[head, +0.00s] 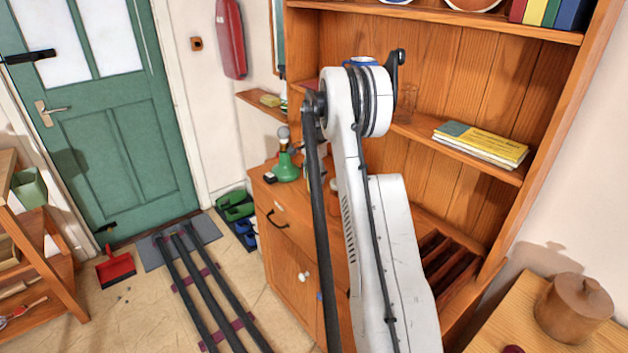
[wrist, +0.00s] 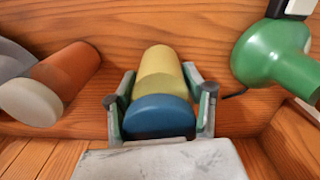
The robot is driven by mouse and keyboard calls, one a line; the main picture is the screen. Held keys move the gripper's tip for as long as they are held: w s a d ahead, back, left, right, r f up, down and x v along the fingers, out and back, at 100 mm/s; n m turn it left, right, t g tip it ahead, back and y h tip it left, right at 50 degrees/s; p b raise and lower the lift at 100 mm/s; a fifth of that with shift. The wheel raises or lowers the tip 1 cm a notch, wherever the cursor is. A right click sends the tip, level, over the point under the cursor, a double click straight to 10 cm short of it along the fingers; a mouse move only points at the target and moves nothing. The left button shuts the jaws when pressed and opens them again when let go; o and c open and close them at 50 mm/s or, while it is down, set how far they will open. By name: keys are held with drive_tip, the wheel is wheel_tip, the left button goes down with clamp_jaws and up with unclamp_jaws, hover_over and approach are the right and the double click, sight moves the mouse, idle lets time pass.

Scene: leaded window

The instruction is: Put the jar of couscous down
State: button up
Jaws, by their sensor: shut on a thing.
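In the wrist view my gripper (wrist: 160,103) is shut on a jar with a yellowish see-through body and a blue lid (wrist: 158,116), taken to be the jar of couscous (wrist: 160,72). One finger lies on each side of it, near the lid. The jar's far end is close to a wooden surface; I cannot tell whether it touches. In the head view my own arm hides the gripper and the jar, above or near the wooden dresser (head: 296,262).
An orange jar with a pale lid (wrist: 65,80) is left of the held jar, beside a grey thing. A green lamp (wrist: 272,52) is to the right; it also shows in the head view (head: 285,166). Yellow books (head: 480,142) lie on a dresser shelf.

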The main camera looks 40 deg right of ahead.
drive_tip(key=shift+f, duration=0.95)
drive_tip(key=shift+f, duration=0.2)
drive_tip(key=o, duration=1.5)
drive_tip(key=shift+r, duration=0.15)
